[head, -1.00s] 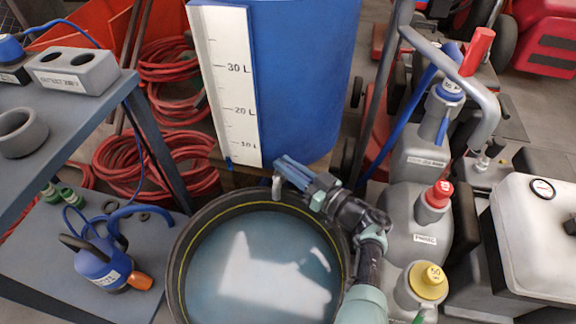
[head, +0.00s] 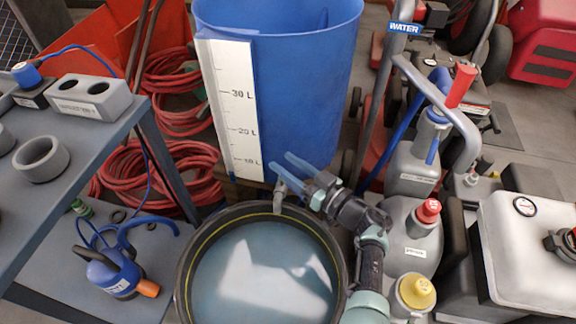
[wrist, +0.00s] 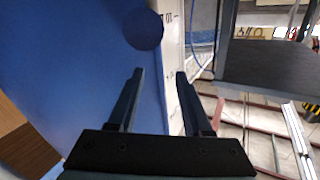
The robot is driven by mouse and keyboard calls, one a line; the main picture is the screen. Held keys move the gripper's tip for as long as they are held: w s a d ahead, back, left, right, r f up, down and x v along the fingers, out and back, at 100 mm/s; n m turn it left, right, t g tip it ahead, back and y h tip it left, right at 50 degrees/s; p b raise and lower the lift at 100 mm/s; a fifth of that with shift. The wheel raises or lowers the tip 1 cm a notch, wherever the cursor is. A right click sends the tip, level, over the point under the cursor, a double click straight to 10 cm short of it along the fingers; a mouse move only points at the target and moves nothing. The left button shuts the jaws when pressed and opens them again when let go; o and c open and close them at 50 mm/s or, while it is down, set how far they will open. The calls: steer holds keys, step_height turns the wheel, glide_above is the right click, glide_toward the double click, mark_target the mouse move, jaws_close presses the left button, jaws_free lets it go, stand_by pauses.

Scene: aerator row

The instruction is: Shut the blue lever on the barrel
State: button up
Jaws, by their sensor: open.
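The blue barrel (head: 300,100) stands at the back centre, with a white litre scale (head: 232,105) on its front. A small grey spout (head: 279,192) shows at its foot, above the round tub. My gripper (head: 281,161) is open and empty in front of the barrel's lower wall, just above the spout. In the wrist view the gripper (wrist: 160,72) points along the blue barrel wall (wrist: 75,70), with nothing between the fingers. A dark blue round shape (wrist: 143,29) lies beyond the fingertips; I cannot tell whether it is the lever. No lever is clearly visible in the head view.
The black-rimmed tub of water (head: 262,272) sits below my gripper. Grey jugs (head: 412,235) with coloured caps crowd the right side. A blue-grey bench (head: 75,150) with a blue pump (head: 112,270) on its lower shelf is at left. Red hoses (head: 130,170) lie behind it.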

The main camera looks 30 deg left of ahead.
steer(key=shift+r+p, duration=1)
steer(key=shift+r, duration=0.8)
